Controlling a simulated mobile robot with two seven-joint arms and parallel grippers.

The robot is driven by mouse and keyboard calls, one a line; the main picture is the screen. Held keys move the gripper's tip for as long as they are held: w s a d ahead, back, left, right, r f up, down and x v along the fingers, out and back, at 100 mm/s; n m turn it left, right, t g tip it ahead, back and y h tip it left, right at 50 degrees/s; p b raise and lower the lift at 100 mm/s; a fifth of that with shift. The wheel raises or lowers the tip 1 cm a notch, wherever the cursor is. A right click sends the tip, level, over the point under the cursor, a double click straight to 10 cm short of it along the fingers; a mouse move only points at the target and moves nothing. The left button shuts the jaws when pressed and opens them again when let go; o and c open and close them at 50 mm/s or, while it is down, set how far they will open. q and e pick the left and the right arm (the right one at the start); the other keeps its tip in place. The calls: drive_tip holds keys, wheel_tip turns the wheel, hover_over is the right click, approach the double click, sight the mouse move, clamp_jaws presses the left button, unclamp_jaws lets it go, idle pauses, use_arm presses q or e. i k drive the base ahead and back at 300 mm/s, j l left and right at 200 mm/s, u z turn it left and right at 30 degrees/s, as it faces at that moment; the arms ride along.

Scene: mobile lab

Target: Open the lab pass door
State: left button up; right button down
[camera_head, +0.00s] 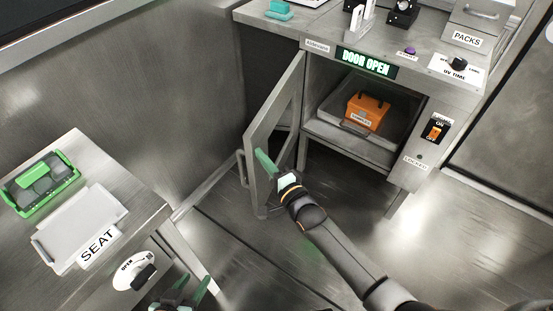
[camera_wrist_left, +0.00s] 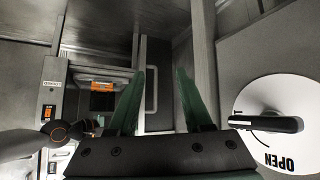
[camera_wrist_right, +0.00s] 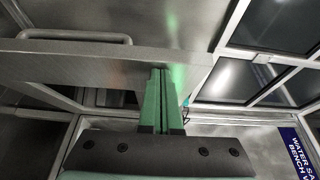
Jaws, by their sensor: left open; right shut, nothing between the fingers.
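The lab pass door (camera_head: 268,130) is a metal-framed door with a window, swung open to the left of its cabinet. A bar handle (camera_head: 241,168) runs along its outer face; a bar handle also shows in the right wrist view (camera_wrist_right: 75,36). A lit sign (camera_head: 366,63) above the opening reads DOOR OPEN. My right gripper (camera_head: 264,158) is shut and empty, at the door's free side; whether it touches the door I cannot tell. In the right wrist view its closed fingers (camera_wrist_right: 160,75) lie against the view of the door edge (camera_wrist_right: 150,60). My left gripper (camera_head: 190,287) is open and empty, low near the left bench.
Inside the cabinet an orange case (camera_head: 367,111) sits on a tray (camera_head: 345,127). The left bench (camera_head: 130,170) holds a green-framed carrier (camera_head: 40,183) and a white SEAT plate (camera_head: 80,228). A round OPEN dial (camera_head: 138,270) is on its front. A rocker switch (camera_head: 436,130) is right of the opening.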

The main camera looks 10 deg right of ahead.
sight(275, 129)
drive_tip(key=j, duration=0.15)
drive_tip(key=k+l, duration=0.1)
drive_tip(key=k+l+u, duration=0.15)
drive_tip(key=u, duration=0.3)
drive_tip(key=l+u, duration=0.25)
drive_tip(key=u, duration=0.2)
drive_tip(key=k+l+u, duration=0.1)
drive_tip(key=u, duration=0.35)
drive_tip(key=l, duration=0.1)
